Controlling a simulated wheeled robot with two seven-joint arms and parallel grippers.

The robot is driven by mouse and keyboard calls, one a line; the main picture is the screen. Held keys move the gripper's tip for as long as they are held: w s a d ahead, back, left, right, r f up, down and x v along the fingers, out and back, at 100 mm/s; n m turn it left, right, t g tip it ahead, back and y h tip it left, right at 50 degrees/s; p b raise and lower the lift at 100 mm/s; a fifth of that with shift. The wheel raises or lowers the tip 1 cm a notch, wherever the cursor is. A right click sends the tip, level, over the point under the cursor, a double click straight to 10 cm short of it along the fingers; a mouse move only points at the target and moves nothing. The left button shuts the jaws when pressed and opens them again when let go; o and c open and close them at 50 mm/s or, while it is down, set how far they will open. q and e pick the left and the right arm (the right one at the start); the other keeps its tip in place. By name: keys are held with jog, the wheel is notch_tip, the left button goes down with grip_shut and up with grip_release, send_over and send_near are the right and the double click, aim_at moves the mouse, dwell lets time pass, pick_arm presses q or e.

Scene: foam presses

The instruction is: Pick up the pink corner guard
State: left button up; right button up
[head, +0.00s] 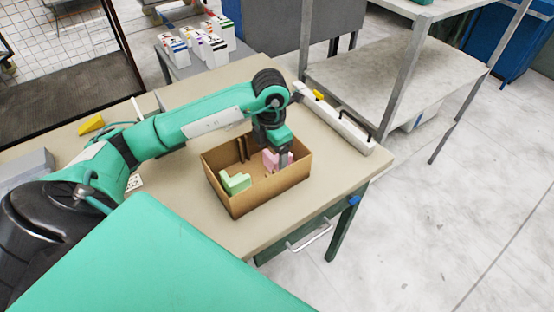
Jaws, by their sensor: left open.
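The pink corner guard (269,159) lies inside an open cardboard box (240,203) on the table, in the right part of the box. My left gripper (283,162) reaches down into the box right at the pink guard and partly covers it. The gripper is open; whether its fingers touch the guard I cannot tell. A light green corner guard (235,182) lies in the left front part of the same box. Brown pieces (243,148) stand by the box's back wall. My right gripper is not in view.
The box walls stand close around the gripper. A white rail-like tray (335,118) with a yellow piece (318,94) lies along the table's right edge. A yellow wedge (91,124) lies at the left. White cartons (205,45) stand behind. The tabletop (335,168) right of the box is clear.

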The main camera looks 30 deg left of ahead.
pick_arm(q)
jog(key=shift+f, duration=1.3)
jog(key=c, duration=1.1)
jog(key=shift+o, duration=0.2)
